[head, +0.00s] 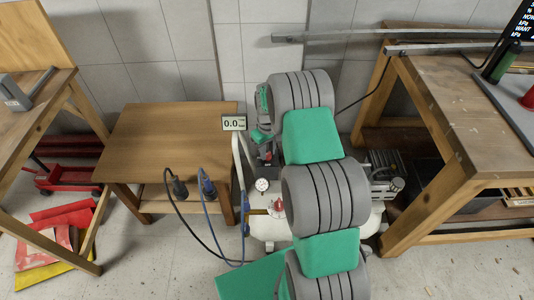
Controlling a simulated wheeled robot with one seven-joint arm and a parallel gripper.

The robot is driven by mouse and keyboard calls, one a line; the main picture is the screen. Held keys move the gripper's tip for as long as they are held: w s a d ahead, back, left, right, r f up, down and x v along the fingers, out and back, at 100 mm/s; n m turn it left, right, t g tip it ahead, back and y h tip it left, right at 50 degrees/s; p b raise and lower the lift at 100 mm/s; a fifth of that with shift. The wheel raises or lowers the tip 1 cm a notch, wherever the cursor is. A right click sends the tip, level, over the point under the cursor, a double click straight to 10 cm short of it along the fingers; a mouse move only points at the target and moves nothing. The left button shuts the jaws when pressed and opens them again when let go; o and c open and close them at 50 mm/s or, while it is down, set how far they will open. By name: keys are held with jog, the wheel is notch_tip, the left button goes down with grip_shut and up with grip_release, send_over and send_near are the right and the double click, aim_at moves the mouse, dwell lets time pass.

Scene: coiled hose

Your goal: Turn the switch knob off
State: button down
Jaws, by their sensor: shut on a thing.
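A compressor with a white tank (264,228) stands on the floor between the two tables, largely covered by my grey and green arm. My gripper (265,150) is small in the head view and points down at the upper left of the compressor, beside my arm. It is shut at a dark switch housing with a bit of red, the switch knob (268,157), which is mostly hidden by the fingers. The knob's turn position cannot be made out. A round gauge (262,184) and a red dial (277,206) sit lower on the compressor.
A small display (234,123) reading 0.0 stands left of my gripper. A low wooden table (150,135) is at left, with black and blue hoses (208,187) hanging in front. A workbench (440,100) stands at right. A red jack (68,178) is at far left.

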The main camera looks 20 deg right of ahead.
jog(key=n+b, duration=0.1)
jog(key=n, duration=0.4)
jog(key=shift+n, duration=0.3)
jog(key=n+b, duration=0.1)
jog(key=n, duration=0.3)
jog(key=shift+n, duration=0.4)
jog(key=shift+r, duration=0.1)
jog(key=shift+w, duration=0.1)
jog(key=c, duration=1.1)
grip_release()
notch_tip(320, 180, up, 8)
jog(key=shift+f, duration=0.15)
